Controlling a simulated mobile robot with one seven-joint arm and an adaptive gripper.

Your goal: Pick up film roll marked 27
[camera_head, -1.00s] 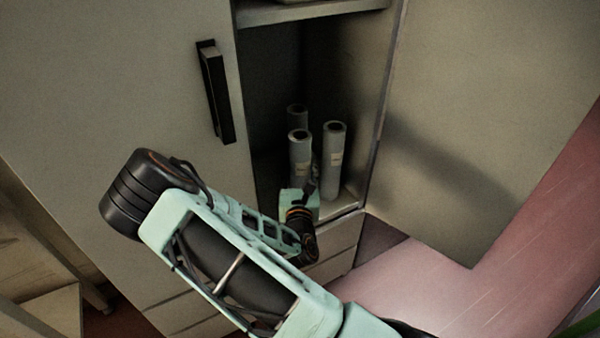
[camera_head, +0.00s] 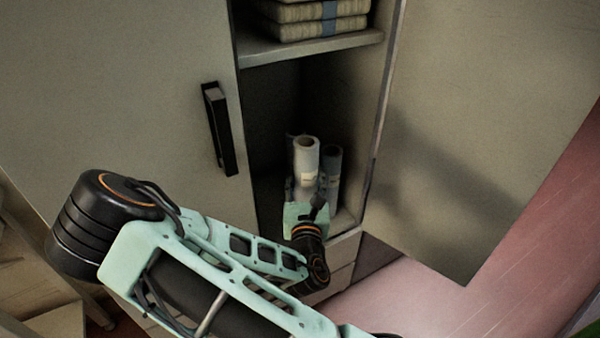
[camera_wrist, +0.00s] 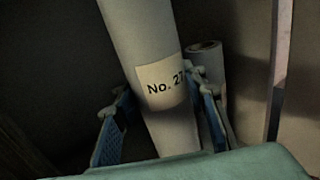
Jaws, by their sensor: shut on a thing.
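The film roll marked 27 (camera_wrist: 158,72) is a pale upright cylinder with a white label reading "No. 27", its last digit partly covered by a finger in the wrist view. It also shows in the head view (camera_head: 306,160), in the lower cabinet compartment, in front of the other rolls. My gripper (camera_wrist: 160,108) is shut on this roll, with a blue-padded finger on each side of it. In the head view my gripper (camera_head: 306,190) reaches into the compartment, and its wrist hides the roll's lower end. I cannot tell whether the roll touches the shelf.
Another roll (camera_head: 332,172) stands close to the right, also seen in the wrist view (camera_wrist: 209,70). A shelf (camera_head: 310,47) with stacked folded bundles (camera_head: 315,22) lies above. The compartment's right wall is near; an open door (camera_head: 470,130) is at the right.

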